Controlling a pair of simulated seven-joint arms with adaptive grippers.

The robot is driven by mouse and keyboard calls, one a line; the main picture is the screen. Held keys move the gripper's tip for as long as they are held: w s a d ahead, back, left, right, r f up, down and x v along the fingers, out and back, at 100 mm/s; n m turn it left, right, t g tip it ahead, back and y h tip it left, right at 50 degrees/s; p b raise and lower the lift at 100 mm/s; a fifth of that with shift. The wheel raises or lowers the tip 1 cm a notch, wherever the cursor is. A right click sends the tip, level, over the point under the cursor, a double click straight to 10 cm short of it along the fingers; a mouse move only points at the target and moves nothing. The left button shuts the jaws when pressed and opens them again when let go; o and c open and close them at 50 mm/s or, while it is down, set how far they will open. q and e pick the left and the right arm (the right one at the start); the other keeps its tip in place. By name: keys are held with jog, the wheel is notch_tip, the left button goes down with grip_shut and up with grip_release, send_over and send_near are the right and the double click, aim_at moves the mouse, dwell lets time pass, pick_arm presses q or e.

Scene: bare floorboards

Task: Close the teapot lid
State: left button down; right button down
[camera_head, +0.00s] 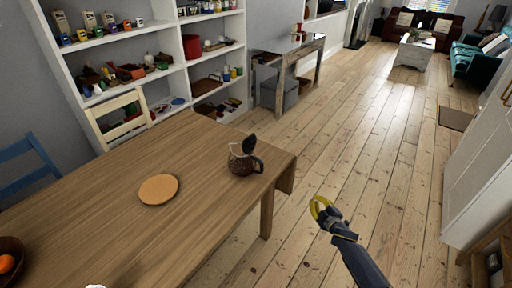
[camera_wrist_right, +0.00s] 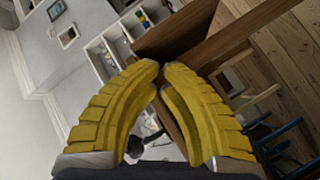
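The teapot (camera_head: 241,165) is dark and brownish with a handle on its right side. It stands upright near the right end of the wooden table. Its dark lid (camera_head: 249,143) is tilted up, standing open above the body. My right gripper (camera_head: 320,207) has yellow fingers and is off the table's right side, over the floor, apart from the teapot. In the right wrist view its curved fingertips (camera_wrist_right: 160,70) meet with nothing between them.
A round cork mat (camera_head: 158,189) lies on the table (camera_head: 100,220), left of the teapot. A bowl (camera_head: 10,262) with an orange fruit is at the left edge. Shelves (camera_head: 168,45) and chairs stand behind the table. Open floor lies to the right.

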jog(key=w+a+r+n+y, duration=0.1)
jog(key=a+r+n+y, duration=0.25)
jog(key=r, duration=0.55)
jog(key=w+a+r+n+y, duration=0.25)
jog(key=a+r+n, duration=0.2)
jog(key=r, duration=0.45)
jog(key=w+a+r+n+y, duration=0.1)
jog(key=a+r+n+y, duration=0.25)
jog(key=r, duration=0.55)
jog(key=n+g+y, duration=0.1)
jog(key=n+g, duration=0.3)
send_near(248, 143)
jog(key=x, duration=0.6)
jog(key=shift+w+f, duration=0.15)
jog(key=shift+f, duration=0.05)
jog(key=shift+a, duration=0.1)
